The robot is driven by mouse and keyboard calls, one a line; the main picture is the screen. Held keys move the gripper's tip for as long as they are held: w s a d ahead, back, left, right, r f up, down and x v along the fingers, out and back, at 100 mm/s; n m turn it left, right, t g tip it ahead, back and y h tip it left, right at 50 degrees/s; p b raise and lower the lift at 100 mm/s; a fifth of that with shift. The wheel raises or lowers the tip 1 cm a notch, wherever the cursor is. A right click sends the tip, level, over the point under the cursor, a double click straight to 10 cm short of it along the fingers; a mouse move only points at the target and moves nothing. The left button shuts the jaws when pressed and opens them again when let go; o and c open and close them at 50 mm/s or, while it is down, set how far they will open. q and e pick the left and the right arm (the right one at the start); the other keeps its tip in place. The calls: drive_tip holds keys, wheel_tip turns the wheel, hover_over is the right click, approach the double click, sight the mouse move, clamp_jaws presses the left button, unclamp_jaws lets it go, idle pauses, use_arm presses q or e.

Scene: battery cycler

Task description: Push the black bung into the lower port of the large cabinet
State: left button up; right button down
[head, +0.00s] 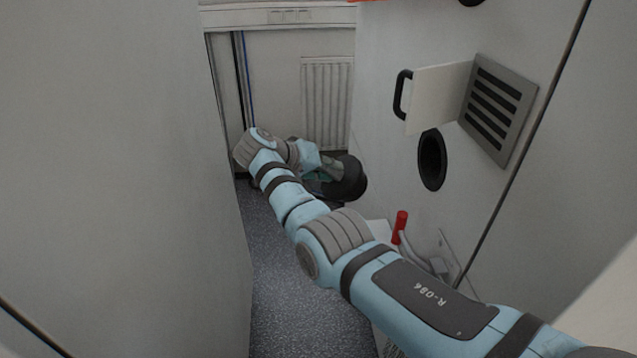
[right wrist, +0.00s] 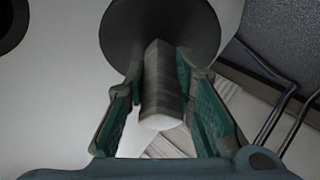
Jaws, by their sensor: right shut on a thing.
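The black bung (head: 349,180) is a thick dark disc with a grey grip. My right gripper (head: 322,178) is shut on it in mid-air, left of the large cabinet (head: 385,60). In the right wrist view the green fingers stand either side of the bung's grey grip (right wrist: 160,80), with the dark disc (right wrist: 160,28) beyond the fingertips. The lower port (head: 432,160) is a dark, open round hole in the cabinet face, to the right of the bung and apart from it. A dark round opening (right wrist: 8,22) shows at the upper left in the right wrist view. My left gripper is not in view.
A white flap (head: 438,95) with a black handle (head: 402,95) sticks out above the port, beside a slatted vent (head: 497,105). A red-handled lever (head: 400,226) is below the port. A radiator (head: 327,105) stands at the back. The speckled floor (head: 290,310) is clear.

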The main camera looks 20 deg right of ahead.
drive_tip(key=s+r+h+b, duration=0.1)
drive_tip(key=h, duration=0.1)
drive_tip(key=s+r+n+h+b, duration=0.1)
drive_tip(key=s+h+b, duration=0.1)
drive_tip(key=s+d+r+h+b, duration=0.1)
drive_tip(key=h, duration=0.1)
drive_tip(key=shift+s, duration=0.3)
use_arm(q)
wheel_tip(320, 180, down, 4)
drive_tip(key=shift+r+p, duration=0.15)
drive_tip(key=shift+p, duration=0.45)
use_arm(e)
drive_tip(key=s+d+r+g+h, duration=0.2)
drive_tip(key=s+d+r+h, duration=0.1)
drive_tip(key=s, duration=0.3)
drive_tip(key=shift+s+r+g, duration=0.2)
drive_tip(key=shift+r+g, duration=0.1)
drive_tip(key=shift+r, duration=0.25)
drive_tip(key=shift+s, duration=0.1)
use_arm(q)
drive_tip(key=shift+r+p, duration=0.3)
use_arm(e)
drive_tip(key=shift+s+d, duration=0.3)
drive_tip(key=shift+d, duration=0.6)
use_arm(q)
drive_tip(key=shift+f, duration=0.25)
